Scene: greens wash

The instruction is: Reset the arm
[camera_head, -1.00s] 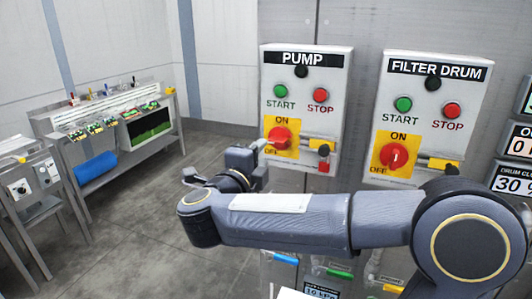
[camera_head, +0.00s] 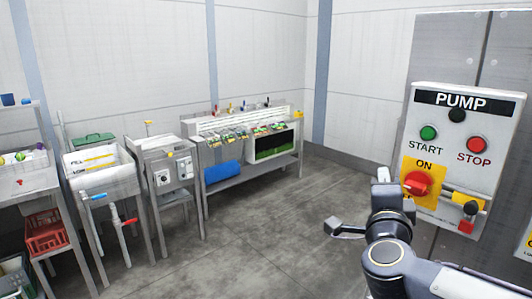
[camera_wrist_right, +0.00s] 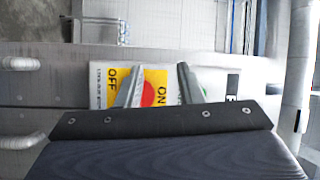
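My right arm comes in from the lower right of the head view. Its right gripper (camera_head: 358,200) has its two fingers spread apart with nothing between them, in front of the PUMP panel and to its left. In the right wrist view, the gripper (camera_wrist_right: 158,82) also shows both fingers apart. Past them is the yellow ON/OFF plate (camera_wrist_right: 121,78) with part of the red knob (camera_wrist_right: 147,93); the black gripper body hides the rest. My left gripper is in neither view.
The PUMP panel (camera_head: 466,135) is at the right, with a red rotary switch (camera_head: 417,184). A steel bench with a blue roll (camera_head: 222,171), a control stand (camera_head: 172,172) and a sink (camera_head: 100,178) stand at the back left. The grey floor (camera_head: 260,235) between is clear.

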